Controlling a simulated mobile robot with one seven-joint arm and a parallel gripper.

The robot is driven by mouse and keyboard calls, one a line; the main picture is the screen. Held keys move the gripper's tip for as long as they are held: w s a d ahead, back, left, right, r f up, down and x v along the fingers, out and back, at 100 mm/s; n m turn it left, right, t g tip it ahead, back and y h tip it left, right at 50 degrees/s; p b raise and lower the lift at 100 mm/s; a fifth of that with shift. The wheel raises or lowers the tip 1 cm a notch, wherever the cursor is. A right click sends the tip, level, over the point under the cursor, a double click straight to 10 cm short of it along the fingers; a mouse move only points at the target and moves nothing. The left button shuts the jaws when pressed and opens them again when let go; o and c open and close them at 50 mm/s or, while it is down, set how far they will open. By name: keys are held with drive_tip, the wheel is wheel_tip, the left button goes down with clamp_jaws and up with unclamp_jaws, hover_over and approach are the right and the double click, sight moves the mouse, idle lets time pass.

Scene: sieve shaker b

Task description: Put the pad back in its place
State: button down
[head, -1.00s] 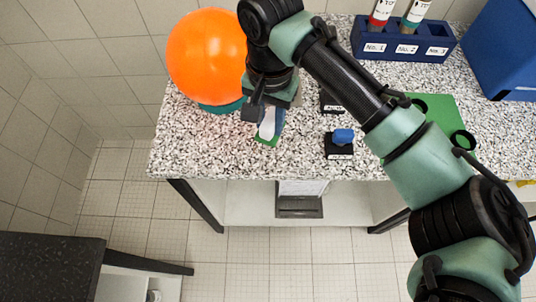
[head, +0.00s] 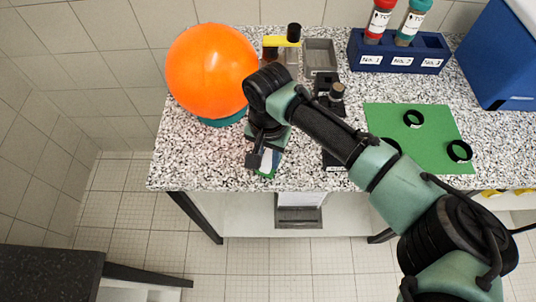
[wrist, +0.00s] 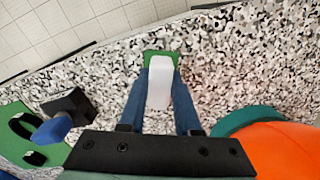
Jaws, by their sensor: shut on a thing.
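The pad (wrist: 160,85) looks like a white block with a green face at its far end. It sits between the two blue fingers of my gripper (wrist: 159,78), which is shut on it. In the head view my gripper (head: 265,160) points down over the front left of the speckled counter, and the pad (head: 268,170) shows partly below it, near the front edge. I cannot tell whether the pad touches the counter. A black holder with a blue knob (wrist: 60,125) stands left of the gripper in the wrist view; my arm mostly hides it in the head view.
A large orange ball (head: 212,70) on a teal base stands close to the gripper. A green mat (head: 440,125) with black rings lies right. A blue tube rack (head: 400,52), a grey tray (head: 320,56) and a blue box (head: 500,60) stand at the back. Counter (head: 195,165) is bare front left.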

sight(268, 156)
drive_tip(key=c, duration=0.6)
unclamp_jaws()
drive_tip(key=shift+f, duration=0.1)
wheel_tip(268, 156, up, 12)
drive_tip(key=shift+r+b, duration=0.2)
drive_tip(key=shift+b, duration=0.25)
